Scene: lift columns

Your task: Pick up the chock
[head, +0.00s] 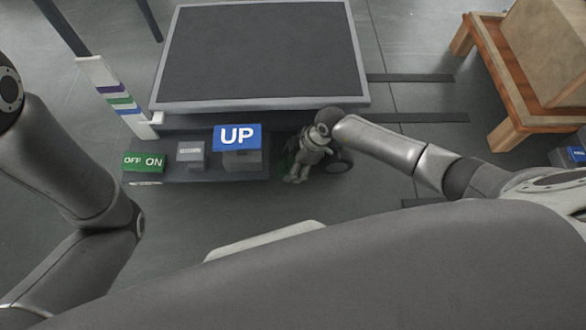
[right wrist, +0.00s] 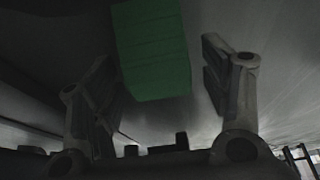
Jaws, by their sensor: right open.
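The chock is a green block (right wrist: 152,50) in the right wrist view, at the top between the two fingers, with dark gaps on both sides. In the head view only a dark green sliver of the chock (head: 285,160) shows beside the gripper; the rest is hidden. My right gripper (head: 297,178) points down at the floor near the platform's front edge. Its fingers (right wrist: 160,80) are open in the right wrist view, and nothing is gripped. My left arm shows at the left of the head view, but its gripper is out of sight.
A lift platform (head: 258,106) with a dark top stands behind. A low panel (head: 210,172) left of my right gripper carries a blue UP sign (head: 237,137) and a green OFF ON label (head: 143,162). A dark wheel (head: 338,162) is close right. A wooden table (head: 492,70) stands far right.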

